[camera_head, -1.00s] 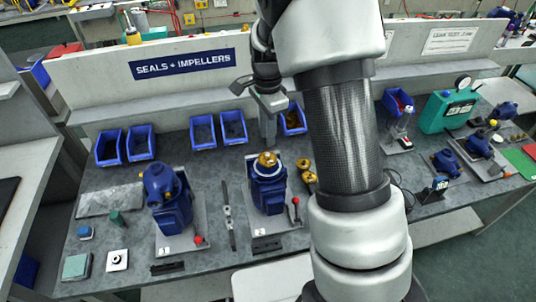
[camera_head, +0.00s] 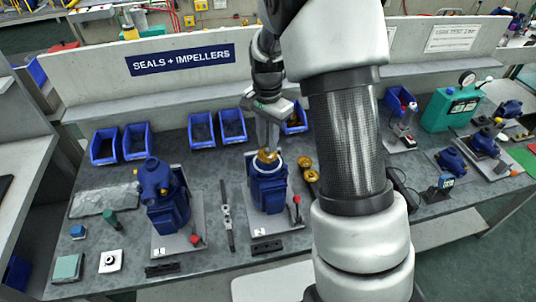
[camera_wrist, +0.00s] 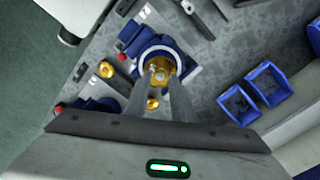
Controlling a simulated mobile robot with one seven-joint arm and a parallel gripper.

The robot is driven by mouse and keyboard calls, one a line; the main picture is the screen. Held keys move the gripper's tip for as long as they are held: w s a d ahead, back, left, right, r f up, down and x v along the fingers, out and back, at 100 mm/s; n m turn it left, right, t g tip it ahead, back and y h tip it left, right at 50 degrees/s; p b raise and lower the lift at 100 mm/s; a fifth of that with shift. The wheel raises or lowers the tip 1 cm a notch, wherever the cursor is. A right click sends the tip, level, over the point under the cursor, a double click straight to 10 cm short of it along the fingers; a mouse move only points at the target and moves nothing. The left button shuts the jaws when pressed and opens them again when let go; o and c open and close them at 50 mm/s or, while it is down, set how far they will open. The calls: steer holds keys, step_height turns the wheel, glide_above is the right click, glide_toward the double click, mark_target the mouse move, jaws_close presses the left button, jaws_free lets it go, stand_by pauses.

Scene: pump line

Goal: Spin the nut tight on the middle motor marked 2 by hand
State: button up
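The middle blue motor (camera_head: 268,193) stands upright on a grey plate, with a brass nut (camera_head: 267,157) on top inside a pale ring. My gripper (camera_head: 267,148) points down at the nut from above. In the wrist view, my gripper (camera_wrist: 160,80) has its two fingers apart, one on each side of the brass nut (camera_wrist: 160,68). Whether the fingertips touch the nut cannot be told. The motor's body (camera_wrist: 163,48) is partly hidden behind the fingers there.
Another blue motor (camera_head: 162,195) stands to the left, and more blue motors (camera_head: 452,162) to the right. A red-knobbed lever (camera_head: 296,200) and brass parts (camera_head: 308,168) are close beside the middle motor. Blue bins (camera_head: 232,126) line the bench's back.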

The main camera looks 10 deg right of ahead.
steer(key=shift+f, duration=0.5)
jaws_close()
